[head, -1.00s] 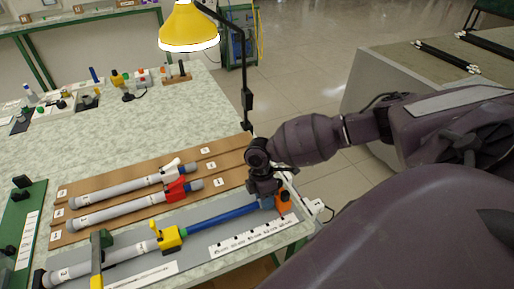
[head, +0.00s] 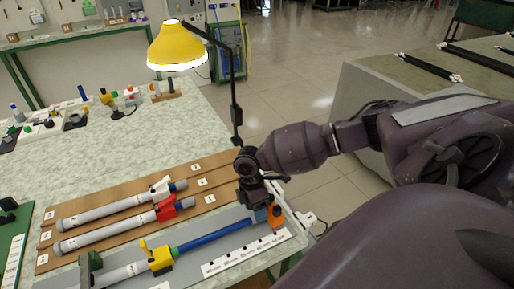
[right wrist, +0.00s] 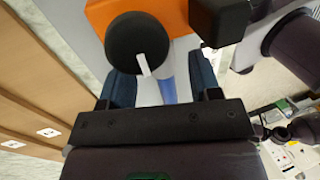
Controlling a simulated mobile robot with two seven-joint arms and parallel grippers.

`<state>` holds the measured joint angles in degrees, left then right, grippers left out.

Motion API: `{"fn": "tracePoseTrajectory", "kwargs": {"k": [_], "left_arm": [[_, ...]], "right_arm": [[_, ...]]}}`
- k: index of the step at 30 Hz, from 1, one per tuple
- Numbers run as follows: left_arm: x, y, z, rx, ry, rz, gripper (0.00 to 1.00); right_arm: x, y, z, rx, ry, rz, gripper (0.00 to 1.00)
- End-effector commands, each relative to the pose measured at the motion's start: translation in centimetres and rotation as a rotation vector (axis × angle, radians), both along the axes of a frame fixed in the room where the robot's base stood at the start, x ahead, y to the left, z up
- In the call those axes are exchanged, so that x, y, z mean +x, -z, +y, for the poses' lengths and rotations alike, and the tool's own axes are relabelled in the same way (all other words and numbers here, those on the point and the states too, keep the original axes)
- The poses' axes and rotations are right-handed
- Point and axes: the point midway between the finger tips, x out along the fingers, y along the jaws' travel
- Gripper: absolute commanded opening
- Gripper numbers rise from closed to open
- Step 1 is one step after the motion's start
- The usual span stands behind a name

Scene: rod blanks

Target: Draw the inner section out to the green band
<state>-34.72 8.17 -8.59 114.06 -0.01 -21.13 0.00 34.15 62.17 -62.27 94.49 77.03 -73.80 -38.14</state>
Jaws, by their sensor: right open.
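The rod being worked on lies along a grey fixture. Its grey outer tube (head: 122,273) is at lower left, with a yellow collar (head: 161,260) at its mouth. The blue inner section (head: 212,234) extends from the collar to the right, towards an orange block (head: 277,216). I see no green band on the visible part. My right gripper (head: 259,212) is open at the right end of the blue section. In the right wrist view, the blue section (right wrist: 168,88) shows between the dark blue fingers, partly hidden by a black knob (right wrist: 137,45). My left gripper is not in view.
Two grey rods with a white collar (head: 161,187) and a red collar (head: 172,208) lie on a brown numbered board (head: 222,188) behind. A white scale strip (head: 245,254) lies in front. A yellow lamp (head: 178,46) stands behind. The table's middle is clear.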

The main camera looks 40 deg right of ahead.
Motion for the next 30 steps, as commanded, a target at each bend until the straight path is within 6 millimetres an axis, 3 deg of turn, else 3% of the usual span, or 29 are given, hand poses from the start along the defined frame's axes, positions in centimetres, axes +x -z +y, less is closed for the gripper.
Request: {"fn": "tracePoseTrajectory", "kwargs": {"k": [6, 13, 18, 30], "left_arm": [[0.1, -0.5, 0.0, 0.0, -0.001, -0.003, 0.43], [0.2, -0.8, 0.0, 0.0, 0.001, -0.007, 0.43], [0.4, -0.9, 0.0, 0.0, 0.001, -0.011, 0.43], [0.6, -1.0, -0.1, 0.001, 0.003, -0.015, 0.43]], "right_arm": [[1.1, -4.2, -0.3, 0.0, 0.0, -0.004, 0.57], [1.9, -7.3, -0.6, -0.001, 0.0, -0.003, 0.57], [2.1, -8.2, -0.7, -0.001, 0.001, 0.0, 0.57], [2.1, -8.4, -0.7, -0.001, 0.001, 0.0, 0.57]]}}
